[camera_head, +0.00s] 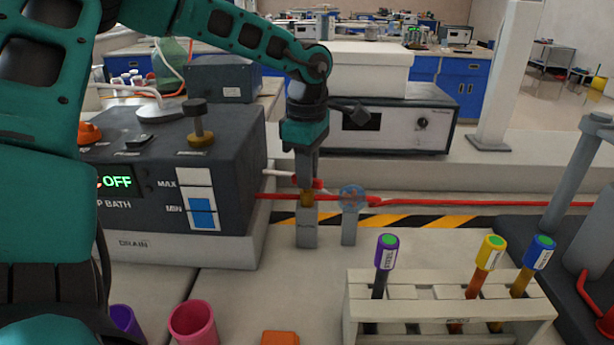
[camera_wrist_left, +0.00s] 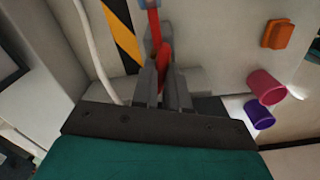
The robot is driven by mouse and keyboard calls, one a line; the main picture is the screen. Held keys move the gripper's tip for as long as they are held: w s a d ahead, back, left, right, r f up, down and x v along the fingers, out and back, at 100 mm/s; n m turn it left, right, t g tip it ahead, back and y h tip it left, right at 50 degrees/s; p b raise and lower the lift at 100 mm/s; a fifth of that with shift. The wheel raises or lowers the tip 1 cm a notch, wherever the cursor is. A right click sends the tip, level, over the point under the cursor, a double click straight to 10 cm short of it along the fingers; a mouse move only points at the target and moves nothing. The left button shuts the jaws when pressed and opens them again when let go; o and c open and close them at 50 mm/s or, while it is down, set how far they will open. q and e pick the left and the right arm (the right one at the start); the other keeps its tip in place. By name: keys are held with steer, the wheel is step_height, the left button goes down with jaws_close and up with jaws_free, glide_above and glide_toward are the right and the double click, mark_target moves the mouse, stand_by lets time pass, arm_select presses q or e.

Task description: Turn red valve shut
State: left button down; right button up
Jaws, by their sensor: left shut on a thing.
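The red valve (camera_head: 317,184) sits on a red pipe behind the bench's front area, above a small grey stand (camera_head: 307,228). My left gripper (camera_head: 306,180) points straight down from above and is shut on the valve; the fingers hide most of the handle. In the left wrist view the red handle (camera_wrist_left: 164,58) shows between the two grey fingers (camera_wrist_left: 163,88). My right gripper is not in view.
A dark bath unit (camera_head: 170,170) with an OFF display stands close on the left. A white rack (camera_head: 450,300) with capped tubes is front right. Pink (camera_head: 192,322) and purple (camera_head: 124,322) cups and an orange block (camera_head: 281,338) lie in front. A grey stand (camera_head: 560,190) is at right.

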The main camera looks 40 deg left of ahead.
arm_select(q)
steer(key=m, duration=0.3)
steer(key=shift+b, duration=0.4)
steer(key=m, duration=0.3)
steer(key=shift+m, duration=0.3)
steer(key=m, duration=0.4)
steer(key=shift+b, duration=0.3)
steer(key=shift+m, duration=1.7)
steer(key=c, duration=1.1)
jaws_free()
steer(key=shift+c, duration=0.2)
